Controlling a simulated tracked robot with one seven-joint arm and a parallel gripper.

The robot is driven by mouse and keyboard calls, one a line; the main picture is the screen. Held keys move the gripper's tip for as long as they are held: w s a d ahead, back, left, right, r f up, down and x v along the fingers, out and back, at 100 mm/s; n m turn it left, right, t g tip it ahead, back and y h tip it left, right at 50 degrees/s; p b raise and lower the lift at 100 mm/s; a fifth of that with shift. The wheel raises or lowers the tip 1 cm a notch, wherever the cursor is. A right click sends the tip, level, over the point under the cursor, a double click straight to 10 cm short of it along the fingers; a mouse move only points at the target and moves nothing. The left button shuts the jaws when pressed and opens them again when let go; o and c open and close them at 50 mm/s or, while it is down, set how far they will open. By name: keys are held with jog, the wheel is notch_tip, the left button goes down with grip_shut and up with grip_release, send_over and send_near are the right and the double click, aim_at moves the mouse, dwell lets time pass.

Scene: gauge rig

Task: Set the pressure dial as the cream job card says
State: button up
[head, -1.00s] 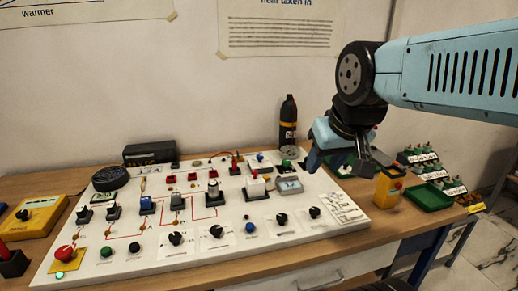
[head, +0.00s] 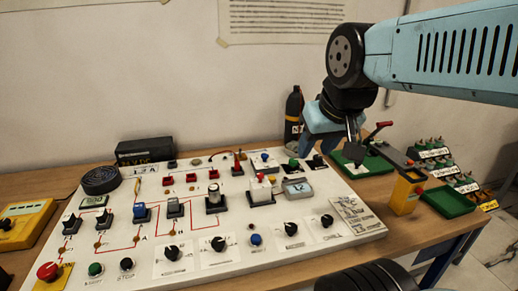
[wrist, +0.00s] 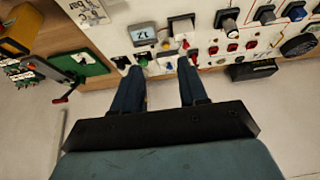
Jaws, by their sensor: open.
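The white panel (head: 130,205) carries several black knobs along its front, among them one at the left (head: 173,253), one in the middle (head: 291,229) and one at the right (head: 326,221). Their small labels are unreadable, so I cannot tell which is the pressure dial. The cream job card (head: 350,214) lies on the panel's right end; its writing is too small to read. It shows partly at the top of the wrist view (wrist: 88,11). A small grey display (head: 298,188) shows digits, perhaps 12. My gripper (head: 340,152) is open and empty, above the back right of the panel, its fingers apart in the wrist view (wrist: 160,68).
A dark bottle (head: 293,115) stands behind the panel near my gripper. A black box (head: 145,150) stands back left.

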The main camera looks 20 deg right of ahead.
jog(key=shift+o, duration=1.4)
jog(key=shift+w+r, duration=0.15)
jog(key=shift+w, duration=0.05)
jog(key=m+g, duration=0.6)
jog(key=m, duration=0.8)
send_over(265, 155)
notch_tip(265, 155, down, 8)
notch_tip(265, 155, down, 13)
jog(key=shift+w+f, duration=0.15)
jog(key=shift+f, duration=0.05)
jog(key=c, duration=1.1)
